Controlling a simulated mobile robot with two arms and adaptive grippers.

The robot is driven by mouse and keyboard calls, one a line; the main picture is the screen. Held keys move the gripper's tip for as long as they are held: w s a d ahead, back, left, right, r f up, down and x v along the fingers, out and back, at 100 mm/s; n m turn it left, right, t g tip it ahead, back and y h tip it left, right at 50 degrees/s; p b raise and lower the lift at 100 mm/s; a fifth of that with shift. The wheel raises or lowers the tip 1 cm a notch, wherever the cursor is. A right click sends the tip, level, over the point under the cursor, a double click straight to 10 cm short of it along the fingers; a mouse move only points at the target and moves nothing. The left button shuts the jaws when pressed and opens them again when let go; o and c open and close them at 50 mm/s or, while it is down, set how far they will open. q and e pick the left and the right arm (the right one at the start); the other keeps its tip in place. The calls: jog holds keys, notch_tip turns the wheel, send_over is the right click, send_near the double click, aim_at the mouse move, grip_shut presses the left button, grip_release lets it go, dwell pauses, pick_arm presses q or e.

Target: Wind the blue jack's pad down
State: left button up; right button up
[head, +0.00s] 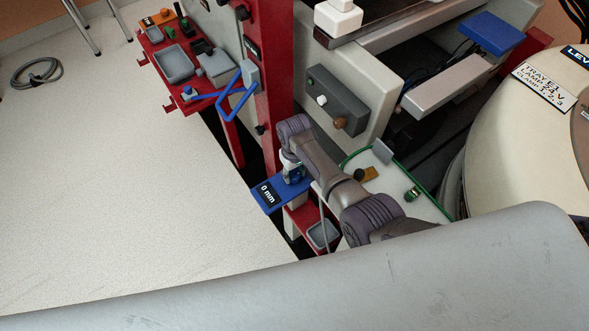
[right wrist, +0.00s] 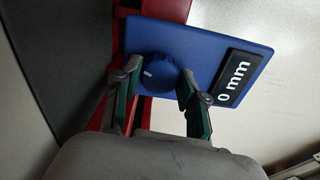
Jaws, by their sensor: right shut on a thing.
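The blue jack's top plate (head: 263,204) sticks out by the red upright in the head view, with a black display (head: 267,193) reading 0 mm. My right gripper (head: 293,174) is over the plate. In the right wrist view the blue plate (right wrist: 205,38) carries a round blue knob (right wrist: 153,73) with a white mark, and the display (right wrist: 233,79) also reads 0 mm. My right gripper (right wrist: 160,79) has one finger on each side of the knob, shut on it. I cannot make out the jack's pad. My left gripper is not in view.
A red upright (head: 278,90) stands behind the jack. A blue bent handle (head: 238,95) juts out at its left. A red shelf (head: 180,65) with trays is at upper left. A green-edged tray (head: 400,180) with small parts lies right of my arm.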

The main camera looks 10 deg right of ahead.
aim_at(294, 175)
jog(key=shift+m+p, duration=0.65)
jog(key=shift+m, duration=1.25)
jog(key=o, duration=1.1)
jog(key=shift+o, duration=0.2)
notch_tip(294, 175, up, 12)
jog(key=shift+s+a+f, duration=0.1)
